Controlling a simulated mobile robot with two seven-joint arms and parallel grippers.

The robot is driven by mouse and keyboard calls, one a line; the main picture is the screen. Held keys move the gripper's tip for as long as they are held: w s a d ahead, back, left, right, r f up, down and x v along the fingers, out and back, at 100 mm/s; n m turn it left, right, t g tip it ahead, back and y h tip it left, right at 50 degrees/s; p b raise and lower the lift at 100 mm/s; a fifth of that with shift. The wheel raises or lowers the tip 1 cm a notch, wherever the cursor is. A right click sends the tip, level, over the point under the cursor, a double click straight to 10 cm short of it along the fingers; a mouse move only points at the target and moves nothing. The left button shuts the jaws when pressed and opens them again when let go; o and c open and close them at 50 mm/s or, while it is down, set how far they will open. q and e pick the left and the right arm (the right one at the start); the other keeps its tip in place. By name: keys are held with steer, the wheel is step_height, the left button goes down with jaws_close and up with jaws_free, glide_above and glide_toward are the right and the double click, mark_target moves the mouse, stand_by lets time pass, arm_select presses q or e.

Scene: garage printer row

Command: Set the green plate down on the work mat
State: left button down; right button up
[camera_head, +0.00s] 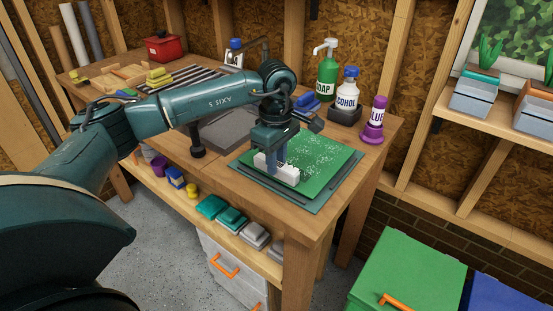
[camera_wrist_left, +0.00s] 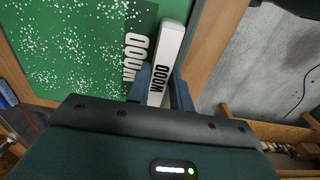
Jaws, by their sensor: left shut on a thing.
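The green plate (camera_head: 318,160) is flat, speckled white, and has a white grip block (camera_head: 286,176) along its near edge. It is level over the dark work mat (camera_head: 345,190), whose border shows around it; I cannot tell whether it touches the mat. My left gripper (camera_head: 274,168) points down, shut on the white block. In the left wrist view the plate (camera_wrist_left: 75,45) fills the upper left, and the block (camera_wrist_left: 167,55), marked WOOD, lies between my fingers (camera_wrist_left: 160,92). My right gripper is not in view.
Soap (camera_head: 327,72), alcohol (camera_head: 347,92) and glue (camera_head: 375,118) bottles stand behind the mat. A grey printer bed (camera_head: 222,135) lies left of it. The shelf below holds several small boxes (camera_head: 230,218). A green bin (camera_head: 410,268) stands at the right.

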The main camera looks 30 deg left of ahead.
arm_select(q)
steer(key=shift+f, duration=0.15)
steer(key=c, duration=1.2)
jaws_free()
steer(key=shift+o, duration=0.2)
step_height(320, 180, up, 13)
steer(key=shift+b, duration=0.3)
